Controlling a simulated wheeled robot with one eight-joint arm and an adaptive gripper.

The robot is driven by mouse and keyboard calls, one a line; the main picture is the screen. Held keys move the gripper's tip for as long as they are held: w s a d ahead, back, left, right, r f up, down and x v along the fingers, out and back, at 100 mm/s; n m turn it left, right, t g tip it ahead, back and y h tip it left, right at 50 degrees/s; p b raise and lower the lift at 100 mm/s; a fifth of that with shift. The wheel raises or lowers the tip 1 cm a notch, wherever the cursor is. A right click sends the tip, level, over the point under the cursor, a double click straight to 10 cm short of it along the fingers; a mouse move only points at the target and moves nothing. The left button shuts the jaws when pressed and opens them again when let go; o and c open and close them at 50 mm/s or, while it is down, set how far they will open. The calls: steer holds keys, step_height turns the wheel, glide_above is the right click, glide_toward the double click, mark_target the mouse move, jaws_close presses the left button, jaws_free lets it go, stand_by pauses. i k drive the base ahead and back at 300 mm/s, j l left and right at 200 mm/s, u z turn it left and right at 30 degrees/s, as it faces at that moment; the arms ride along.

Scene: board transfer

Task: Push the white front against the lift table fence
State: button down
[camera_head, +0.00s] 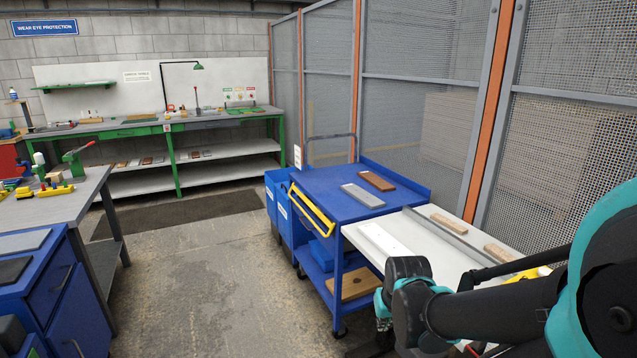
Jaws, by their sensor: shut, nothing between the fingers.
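The white front (383,239) is a pale flat board lying on the white lift table (425,243), near its left edge. The fence (450,232) is a long grey bar running along the lift table to the right of the board. A strip of bare white tabletop shows between the board and the fence, so they are apart. My dark arm with teal joints reaches in from the right and covers the near part of the lift table.
Two wooden blocks (448,218) lie beyond the fence. A blue cart (325,187) adjoins the lift table, carrying a grey board (363,195) and a brown board (376,181). A mesh partition (420,110) stands behind.

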mark_target(389, 246)
steer(key=i+j+u, duration=0.15)
steer(key=u, duration=0.35)
steer(key=i+u, duration=0.2)
steer(key=u, duration=0.25)
